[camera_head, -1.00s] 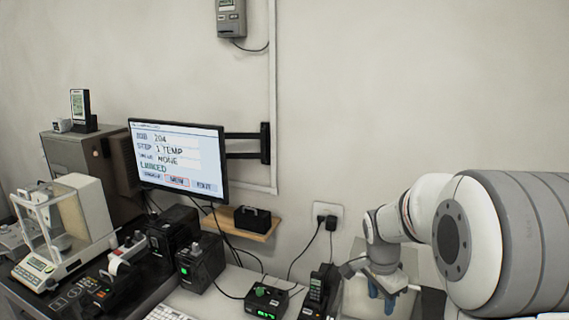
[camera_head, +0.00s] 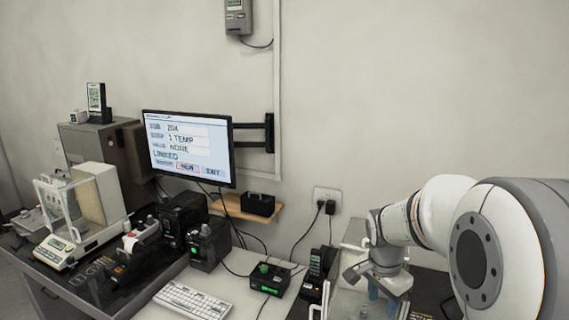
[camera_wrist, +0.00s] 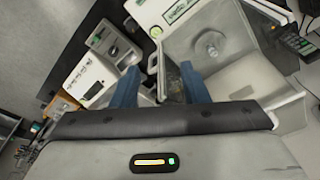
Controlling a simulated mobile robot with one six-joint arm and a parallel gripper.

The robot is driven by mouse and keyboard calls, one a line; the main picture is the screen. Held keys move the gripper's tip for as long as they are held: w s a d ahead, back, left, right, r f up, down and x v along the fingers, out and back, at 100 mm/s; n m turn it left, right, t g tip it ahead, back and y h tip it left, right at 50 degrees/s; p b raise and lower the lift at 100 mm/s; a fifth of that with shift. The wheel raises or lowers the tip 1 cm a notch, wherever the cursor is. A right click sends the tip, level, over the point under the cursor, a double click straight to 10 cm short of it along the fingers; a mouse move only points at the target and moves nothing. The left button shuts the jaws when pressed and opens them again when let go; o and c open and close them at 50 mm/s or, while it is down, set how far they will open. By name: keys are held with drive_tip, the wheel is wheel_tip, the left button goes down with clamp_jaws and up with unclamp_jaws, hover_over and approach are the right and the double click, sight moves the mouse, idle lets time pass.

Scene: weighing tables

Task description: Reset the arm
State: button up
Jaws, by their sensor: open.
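My gripper (camera_head: 383,297) hangs at the lower right of the head view, its blue fingers pointing down in front of a clear-sided case (camera_head: 352,240). The lower ends of the fingers are hard to make out there. In the wrist view my gripper (camera_wrist: 160,86) shows two blue fingers spread wide apart, with nothing held between them. Beyond the fingers are a balance with a round pan (camera_wrist: 209,46) and a white device with a small display (camera_wrist: 85,77). My arm comes in from the right edge of the head view.
A monitor (camera_head: 188,147) on a wall bracket stands above the bench. A keyboard (camera_head: 193,300), a black box with a green display (camera_head: 268,280) and a handheld unit in a cradle (camera_head: 315,265) lie left of my gripper. A glass-sided balance (camera_head: 60,245) stands far left.

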drive_tip(key=s+a+f+n+b, duration=0.1)
drive_tip(key=s+a+n+b, duration=0.1)
drive_tip(key=s+n, duration=0.2)
drive_tip(key=s+a+f+n+t+y+b, duration=0.1)
drive_tip(key=s+a+n+b, duration=0.1)
drive_tip(key=s, duration=0.5)
drive_tip(key=s+a+f+n+t+b, duration=0.1)
drive_tip(key=s+a+n+b, duration=0.1)
drive_tip(key=s+n+b, duration=0.2)
drive_tip(key=shift+s+a+f+n+y, duration=0.3)
drive_tip(key=shift+s+a+n, duration=0.1)
drive_tip(key=shift+s+n, duration=0.7)
drive_tip(key=shift+s, duration=0.1)
